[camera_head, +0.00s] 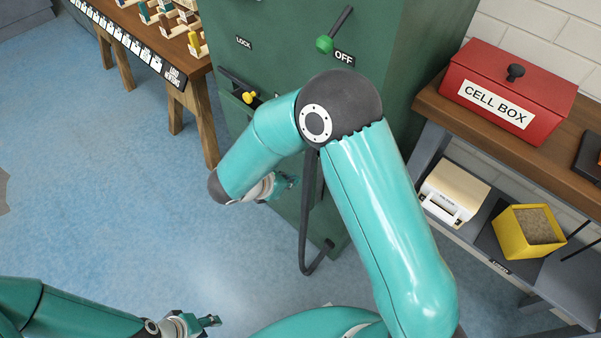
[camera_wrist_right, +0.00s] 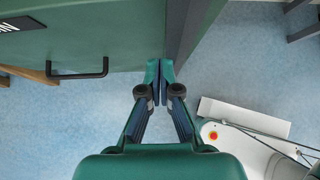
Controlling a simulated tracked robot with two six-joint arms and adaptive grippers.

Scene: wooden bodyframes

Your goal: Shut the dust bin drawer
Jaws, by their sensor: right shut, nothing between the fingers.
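The green cabinet (camera_head: 290,35) stands upright at the centre of the head view. A green panel (camera_wrist_right: 110,35) with a black bar handle (camera_wrist_right: 78,73) and a cut-off label fills the upper left of the right wrist view. I take it for the dust bin drawer front, but cannot tell how far it is open. A black bent handle (camera_head: 304,230) shows low on the cabinet, partly behind my arm. My right gripper (camera_head: 288,183) is shut and empty. In the wrist view its tips (camera_wrist_right: 160,66) are at the panel's lower right corner; contact is unclear. My left gripper (camera_head: 211,321) is low, away from the cabinet.
A wooden table (camera_head: 150,32) with coloured parts stands left of the cabinet. On the right, a shelf unit holds a red cell box (camera_head: 507,92), a cream device (camera_head: 452,192) and a yellow bin (camera_head: 522,238). Blue floor (camera_head: 100,170) is free at left.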

